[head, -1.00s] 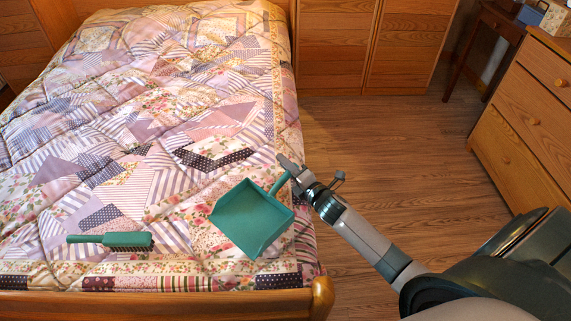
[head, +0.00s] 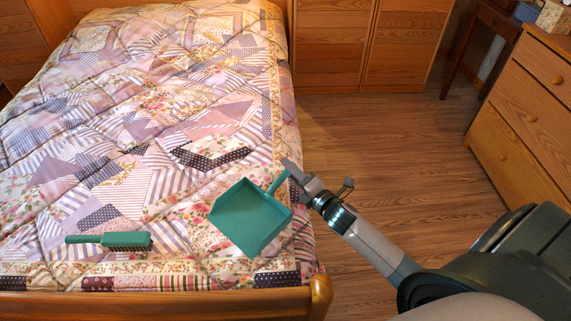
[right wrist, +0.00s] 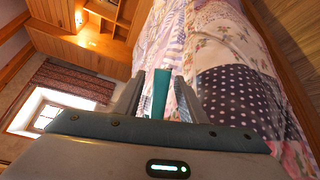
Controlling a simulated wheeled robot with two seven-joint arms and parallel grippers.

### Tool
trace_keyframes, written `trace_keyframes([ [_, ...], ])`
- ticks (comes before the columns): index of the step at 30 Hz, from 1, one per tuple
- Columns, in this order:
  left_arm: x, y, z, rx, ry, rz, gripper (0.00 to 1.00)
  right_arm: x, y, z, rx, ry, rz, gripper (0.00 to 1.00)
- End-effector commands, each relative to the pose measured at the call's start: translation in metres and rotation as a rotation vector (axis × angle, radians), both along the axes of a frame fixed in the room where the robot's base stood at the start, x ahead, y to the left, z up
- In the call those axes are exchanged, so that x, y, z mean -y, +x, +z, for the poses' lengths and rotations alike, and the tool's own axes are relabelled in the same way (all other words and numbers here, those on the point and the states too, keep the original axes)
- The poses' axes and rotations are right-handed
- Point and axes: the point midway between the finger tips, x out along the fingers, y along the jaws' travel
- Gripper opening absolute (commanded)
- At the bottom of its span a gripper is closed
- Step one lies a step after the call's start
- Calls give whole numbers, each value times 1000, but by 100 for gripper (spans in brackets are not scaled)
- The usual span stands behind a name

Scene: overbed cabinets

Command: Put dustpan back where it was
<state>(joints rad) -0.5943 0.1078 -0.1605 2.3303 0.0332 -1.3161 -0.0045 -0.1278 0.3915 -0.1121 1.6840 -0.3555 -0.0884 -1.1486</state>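The teal dustpan (head: 248,218) lies on the patchwork quilt near the bed's front right corner, with its handle pointing up and right. My right gripper (head: 289,167) is at the end of that handle. In the right wrist view the teal handle (right wrist: 160,94) stands between the two fingers of my right gripper (right wrist: 159,90), with a narrow gap visible on each side. The fingers look open around the handle. My left gripper is in neither view.
A teal brush (head: 125,239) lies on the quilt (head: 150,130) left of the dustpan. The wooden footboard (head: 150,304) runs along the front. A dresser (head: 520,110) stands at right and cabinets (head: 335,45) at the back. The floor (head: 400,150) between is clear.

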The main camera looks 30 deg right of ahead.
Motion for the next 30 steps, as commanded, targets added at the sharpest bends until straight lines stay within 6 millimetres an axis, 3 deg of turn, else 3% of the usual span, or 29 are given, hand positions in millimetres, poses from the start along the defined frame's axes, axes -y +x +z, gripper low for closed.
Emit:
trace_keyframes([
  [6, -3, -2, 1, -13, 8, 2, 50, 3, -38, 5, -1, -1, 0, 37],
  [13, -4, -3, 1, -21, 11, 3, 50, 6, -65, 9, 0, 0, 0, 37],
  [30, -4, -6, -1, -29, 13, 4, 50, 7, -73, 10, 1, -1, -1, 37],
])
